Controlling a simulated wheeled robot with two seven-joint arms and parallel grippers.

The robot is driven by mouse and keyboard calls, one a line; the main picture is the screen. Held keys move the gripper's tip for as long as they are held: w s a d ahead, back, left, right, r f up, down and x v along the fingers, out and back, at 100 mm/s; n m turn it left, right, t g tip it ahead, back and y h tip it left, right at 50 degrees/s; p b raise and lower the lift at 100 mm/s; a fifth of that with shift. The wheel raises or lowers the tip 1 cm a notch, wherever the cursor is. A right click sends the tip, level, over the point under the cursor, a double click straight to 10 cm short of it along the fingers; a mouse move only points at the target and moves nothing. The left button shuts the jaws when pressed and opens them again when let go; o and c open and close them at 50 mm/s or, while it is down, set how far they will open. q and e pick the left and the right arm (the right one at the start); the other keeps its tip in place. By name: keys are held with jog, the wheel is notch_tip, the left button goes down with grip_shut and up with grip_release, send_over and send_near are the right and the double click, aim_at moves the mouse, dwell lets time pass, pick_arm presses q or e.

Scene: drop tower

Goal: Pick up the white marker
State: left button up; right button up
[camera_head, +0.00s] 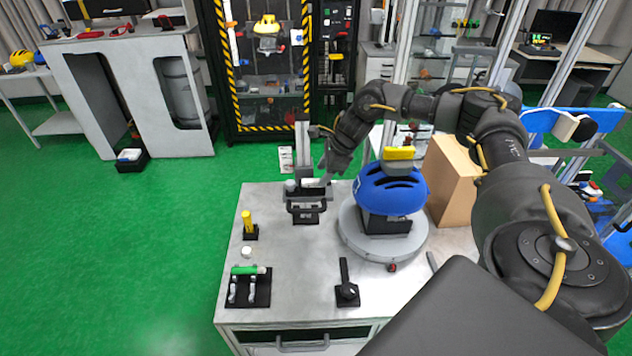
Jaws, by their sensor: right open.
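A small white cylinder (313,183), which looks like the white marker, lies at the top of a black holder (305,213) near the table's back edge. My right gripper (325,177) is open, right beside and slightly above the white cylinder's right end. Whether the fingers touch it is too small to tell. My left gripper is not in view.
The grey table (300,258) also carries a yellow piece (247,220) in a black stand, a green cylinder (246,270) on a black rack, and a black lever (346,285). A blue helmet (392,188) sits right of the holder.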

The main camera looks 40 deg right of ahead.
aim_at(317, 180)
jog(key=p+x, duration=0.1)
jog(key=x, duration=0.2)
jog(key=shift+w+f+p, duration=0.25)
jog(key=shift+f+p, duration=0.05)
jog(key=shift+p, duration=0.1)
jog(key=shift+w+f, duration=0.2)
jog(key=shift+f, duration=0.2)
jog(key=shift+s, duration=0.1)
jog(key=c, duration=0.9)
